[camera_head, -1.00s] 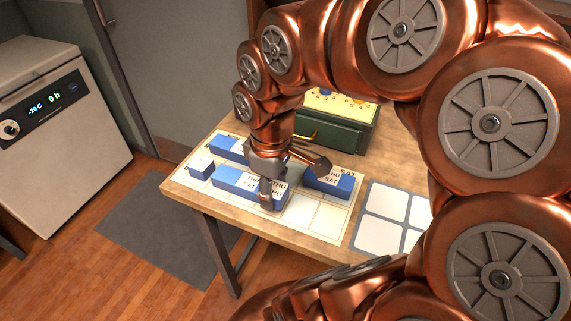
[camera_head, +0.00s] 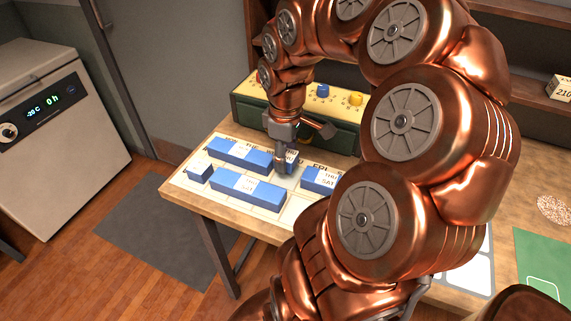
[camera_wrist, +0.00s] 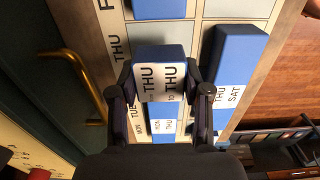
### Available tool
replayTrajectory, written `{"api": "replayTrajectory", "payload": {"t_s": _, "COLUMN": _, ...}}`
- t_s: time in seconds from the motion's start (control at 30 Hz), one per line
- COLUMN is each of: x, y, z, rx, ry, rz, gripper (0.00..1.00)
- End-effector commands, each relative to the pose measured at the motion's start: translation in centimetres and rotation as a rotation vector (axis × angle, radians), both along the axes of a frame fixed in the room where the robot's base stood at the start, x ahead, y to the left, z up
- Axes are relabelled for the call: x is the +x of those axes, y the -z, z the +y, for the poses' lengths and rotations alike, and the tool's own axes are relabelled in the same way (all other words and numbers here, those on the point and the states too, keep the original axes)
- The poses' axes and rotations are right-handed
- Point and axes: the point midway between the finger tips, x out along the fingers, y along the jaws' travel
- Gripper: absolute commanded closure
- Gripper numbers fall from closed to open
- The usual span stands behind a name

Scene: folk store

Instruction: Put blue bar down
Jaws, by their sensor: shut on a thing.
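My gripper (camera_head: 287,160) is shut on a short blue bar (camera_wrist: 158,56) with a white label reading THU to THU. In the head view the held bar (camera_head: 292,156) is partly hidden by the fingers, between the back-left bar (camera_head: 238,154) and the right bar (camera_head: 318,178). The wrist view shows one finger on each side of it. The calendar board (camera_head: 222,207) lies below it. I cannot tell whether the bar touches the board. The front long bar (camera_head: 248,191), labelled THU SAT, and a small blue block (camera_head: 200,171) lie on the board.
A green box with a yellow top (camera_head: 268,105) and colored knobs stands close behind the board; its brass handle (camera_wrist: 76,84) shows near the gripper in the wrist view. A white freezer (camera_head: 75,150) stands at the left. Pale cells on the board are bare.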

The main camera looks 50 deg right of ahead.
Motion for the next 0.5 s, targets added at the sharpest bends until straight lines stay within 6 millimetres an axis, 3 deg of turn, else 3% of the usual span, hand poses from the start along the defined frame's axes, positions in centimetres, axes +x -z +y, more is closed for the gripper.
{"api": "replayTrajectory", "payload": {"t_s": 0.23, "x": -0.2, "y": 3.1, "z": 0.1, "rx": 0.004, "ry": 0.0, "rz": 0.005, "gripper": 0.89}}
{"api": "replayTrajectory", "payload": {"t_s": 0.5, "x": -0.1, "y": 3.3, "z": 0.1, "rx": 0.001, "ry": 0.0, "rz": 0.001, "gripper": 0.89}}
